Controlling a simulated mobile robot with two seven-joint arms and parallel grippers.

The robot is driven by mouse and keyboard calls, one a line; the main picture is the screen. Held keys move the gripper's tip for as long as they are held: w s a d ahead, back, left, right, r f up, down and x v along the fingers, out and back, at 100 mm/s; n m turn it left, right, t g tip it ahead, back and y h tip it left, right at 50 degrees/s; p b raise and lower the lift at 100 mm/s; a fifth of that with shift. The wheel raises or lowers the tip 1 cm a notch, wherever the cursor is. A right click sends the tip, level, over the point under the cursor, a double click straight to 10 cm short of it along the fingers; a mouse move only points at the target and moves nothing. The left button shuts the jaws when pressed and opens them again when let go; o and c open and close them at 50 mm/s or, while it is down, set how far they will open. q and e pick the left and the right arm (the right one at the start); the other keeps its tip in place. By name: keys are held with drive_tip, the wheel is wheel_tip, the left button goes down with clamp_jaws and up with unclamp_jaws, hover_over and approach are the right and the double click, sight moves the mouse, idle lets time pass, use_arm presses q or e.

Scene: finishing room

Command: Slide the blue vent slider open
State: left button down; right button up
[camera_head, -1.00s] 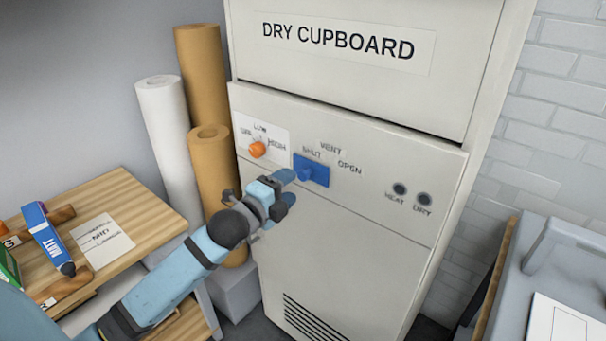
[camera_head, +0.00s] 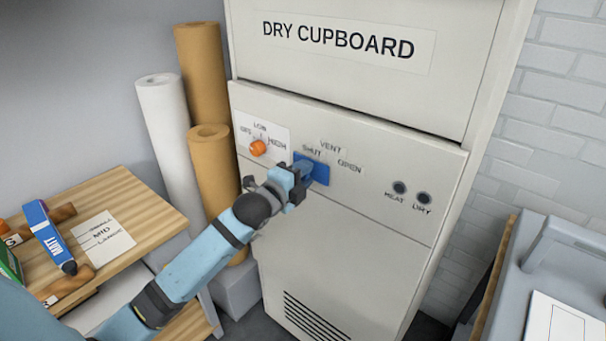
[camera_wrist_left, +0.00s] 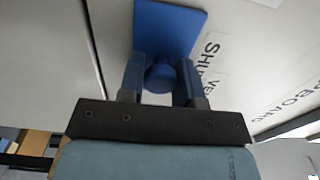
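The blue vent slider (camera_head: 321,173) is on the cream dry cupboard's front panel, under the word SHUT and left of the word OPEN. My left gripper (camera_head: 303,171) is at the slider and hides part of it. In the left wrist view, the slider's round knob (camera_wrist_left: 159,77) sits between the two fingers of my left gripper (camera_wrist_left: 160,80), which close in on it from both sides with no clear gap. The slider's blue plate (camera_wrist_left: 170,28) shows beyond the knob. My right gripper is in neither view.
An orange knob (camera_head: 258,148) is left of the slider, close to my left gripper. Two dark round HEAT and DRY fittings (camera_head: 411,194) are to the right. Paper rolls (camera_head: 210,180) stand left of the cupboard, behind a wooden bench (camera_head: 130,200).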

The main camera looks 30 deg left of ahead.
sight(349, 185)
use_arm(q)
drive_tip(key=shift+d, duration=0.3)
drive_tip(key=d+p, duration=0.1)
drive_tip(key=d, duration=0.2)
drive_tip(key=d+p, duration=0.1)
drive_tip(key=d, duration=0.2)
drive_tip(key=d+p, duration=0.1)
drive_tip(key=d, duration=0.2)
drive_tip(key=shift+s+d, duration=0.1)
drive_tip(key=shift+s, duration=0.3)
drive_tip(key=shift+d, duration=0.25)
drive_tip(key=shift+f, duration=0.1)
drive_tip(key=c, duration=1.2)
unclamp_jaws()
drive_tip(key=o, duration=0.4)
drive_tip(key=shift+d, duration=0.1)
drive_tip(key=shift+s, duration=0.1)
